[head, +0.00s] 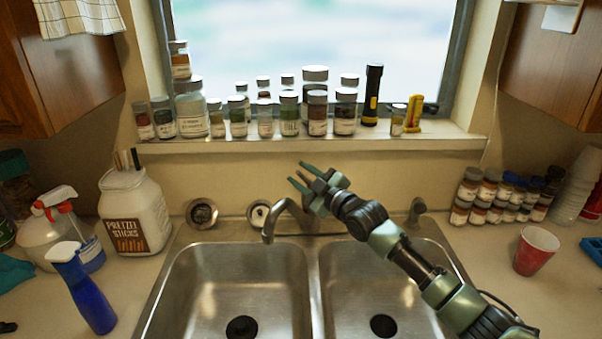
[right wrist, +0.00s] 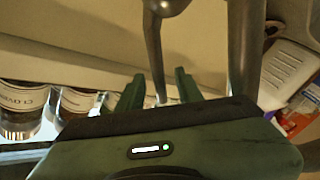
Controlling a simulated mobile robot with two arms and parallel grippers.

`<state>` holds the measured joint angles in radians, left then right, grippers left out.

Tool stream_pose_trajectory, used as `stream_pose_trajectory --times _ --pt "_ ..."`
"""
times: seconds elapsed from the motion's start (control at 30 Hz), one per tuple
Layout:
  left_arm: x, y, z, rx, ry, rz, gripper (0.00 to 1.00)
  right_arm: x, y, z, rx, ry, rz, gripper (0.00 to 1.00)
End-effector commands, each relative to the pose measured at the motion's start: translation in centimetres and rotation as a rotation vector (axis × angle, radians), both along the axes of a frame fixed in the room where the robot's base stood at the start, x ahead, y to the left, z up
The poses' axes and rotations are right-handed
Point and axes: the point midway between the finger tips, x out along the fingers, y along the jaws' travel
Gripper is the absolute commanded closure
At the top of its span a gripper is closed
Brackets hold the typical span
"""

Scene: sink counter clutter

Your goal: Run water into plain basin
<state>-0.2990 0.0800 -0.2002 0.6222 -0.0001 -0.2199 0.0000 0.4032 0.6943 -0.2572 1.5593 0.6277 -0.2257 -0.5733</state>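The metal faucet (head: 283,215) stands behind the sink divider, its spout hanging over the left basin (head: 200,275). The right basin (head: 350,275) is beside it. Both are bare steel with dark drains, and no water stream shows. My right gripper (head: 299,178) is at the faucet's top, its green fingers apart and pointing left. In the right wrist view, a slim metal faucet part (right wrist: 155,55) shows between the fingertips (right wrist: 158,88); I cannot tell whether they touch it. The faucet handle is hidden or hard to tell from the gripper in the head view. My left gripper is not in view.
Several jars (head: 265,120) and a black flashlight (head: 373,95) line the sill behind the gripper. A pretzel tub (head: 135,212) and blue spray bottle (head: 88,295) stand left. A red cup (head: 535,250) and small jars (head: 500,195) stand right. My right arm spans the right basin.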

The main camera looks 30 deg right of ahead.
Motion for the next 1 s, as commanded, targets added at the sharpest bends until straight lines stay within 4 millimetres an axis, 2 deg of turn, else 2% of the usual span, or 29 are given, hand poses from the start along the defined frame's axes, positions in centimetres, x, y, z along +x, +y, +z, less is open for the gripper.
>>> stream_pose_trajectory --times 0.27,0.37,0.4,0.43,1.0 --pt "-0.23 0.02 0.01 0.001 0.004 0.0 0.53 0.28 0.08 -0.03 0.0 -0.001 0.001 0.64" --pt "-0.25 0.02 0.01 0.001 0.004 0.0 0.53 0.27 0.07 -0.02 0.0 -0.001 0.001 0.87" --pt "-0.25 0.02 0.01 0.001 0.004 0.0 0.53 0.27 0.07 -0.02 0.0 -0.001 0.001 0.98" --pt "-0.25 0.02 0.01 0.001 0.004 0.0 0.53 0.26 0.07 -0.02 0.0 -0.001 0.001 1.0" --pt "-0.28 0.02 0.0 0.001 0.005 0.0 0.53 0.24 0.07 -0.04 0.0 0.0 0.0 1.0"
